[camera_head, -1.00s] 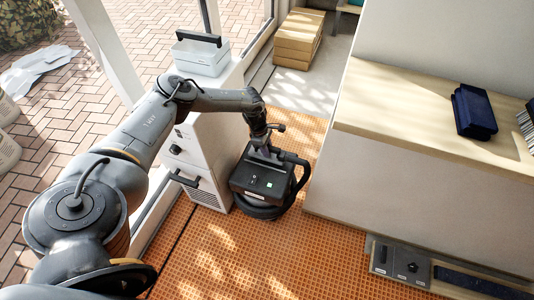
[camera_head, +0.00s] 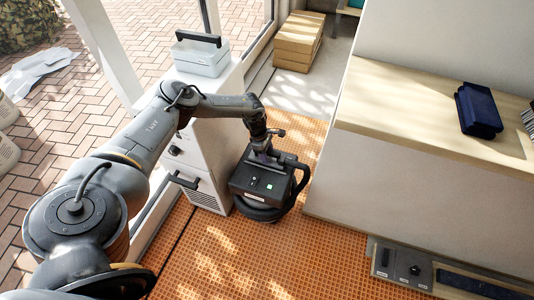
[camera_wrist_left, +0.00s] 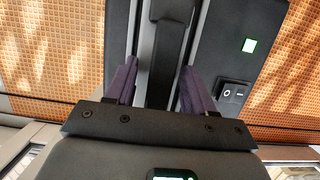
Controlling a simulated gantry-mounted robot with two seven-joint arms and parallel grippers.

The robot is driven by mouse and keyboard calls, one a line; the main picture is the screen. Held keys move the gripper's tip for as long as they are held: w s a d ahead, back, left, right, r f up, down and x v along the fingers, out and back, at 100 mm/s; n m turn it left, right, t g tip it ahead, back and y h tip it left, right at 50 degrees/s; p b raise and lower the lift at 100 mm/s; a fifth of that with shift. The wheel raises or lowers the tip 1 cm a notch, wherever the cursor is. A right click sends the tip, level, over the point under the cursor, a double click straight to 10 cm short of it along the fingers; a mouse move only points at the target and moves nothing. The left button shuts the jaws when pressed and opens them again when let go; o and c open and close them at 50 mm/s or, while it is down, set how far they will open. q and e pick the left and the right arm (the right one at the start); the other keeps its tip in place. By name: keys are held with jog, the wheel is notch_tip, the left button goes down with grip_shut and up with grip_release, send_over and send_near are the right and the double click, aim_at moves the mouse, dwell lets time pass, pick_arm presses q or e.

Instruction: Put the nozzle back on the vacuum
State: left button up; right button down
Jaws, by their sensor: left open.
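The vacuum (camera_head: 256,184) is a dark box with a green light and a black hose (camera_head: 302,178) curving around its right side. It stands on the orange floor beside the white cabinet. My left gripper (camera_head: 264,158) is at the top of the vacuum. In the left wrist view, the purple fingers of my left gripper (camera_wrist_left: 159,82) are open, one on each side of a dark bar (camera_wrist_left: 166,50) on the vacuum. I cannot tell whether they touch it. The vacuum's green light (camera_wrist_left: 249,45) shows there too. I cannot pick out the nozzle. My right gripper is not in view.
The white cabinet (camera_head: 208,150) stands close on the left, with a pale toolbox (camera_head: 201,58) on top. Cardboard boxes (camera_head: 299,40) stand behind. The orange grid floor (camera_head: 250,255) in front is clear.

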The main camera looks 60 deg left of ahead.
pick_arm(q)
jog(key=p+v, duration=0.6)
jog(key=v, duration=0.5)
jog(key=shift+r, duration=0.25)
jog(key=shift+d+r+p, duration=0.1)
jog(key=shift+p, duration=0.2)
jog(key=w+d+f+n+t+h, duration=0.15)
jog(key=d+f, duration=0.25)
jog(key=d, duration=1.2)
jog(key=d+f+n+h, duration=0.1)
jog(key=d+f+n, duration=0.25)
jog(key=d, duration=1.25)
jog(key=s+d+r+n+t+h, duration=0.1)
jog(key=s+d+r+n, duration=0.3)
jog(key=d, duration=0.6)
jog(key=d+r+n+t, duration=0.1)
jog(key=d+n+t, duration=0.1)
jog(key=d+n, duration=0.5)
jog(key=s+d+r+n+y, duration=0.1)
jog(key=s+r+n+y, duration=0.15)
jog(key=r+n, duration=0.75)
jog(key=s+a+n+g+y, duration=0.3)
jog(key=s+a+n, duration=1)
jog(key=n, duration=0.5)
jog(key=shift+a, duration=0.75)
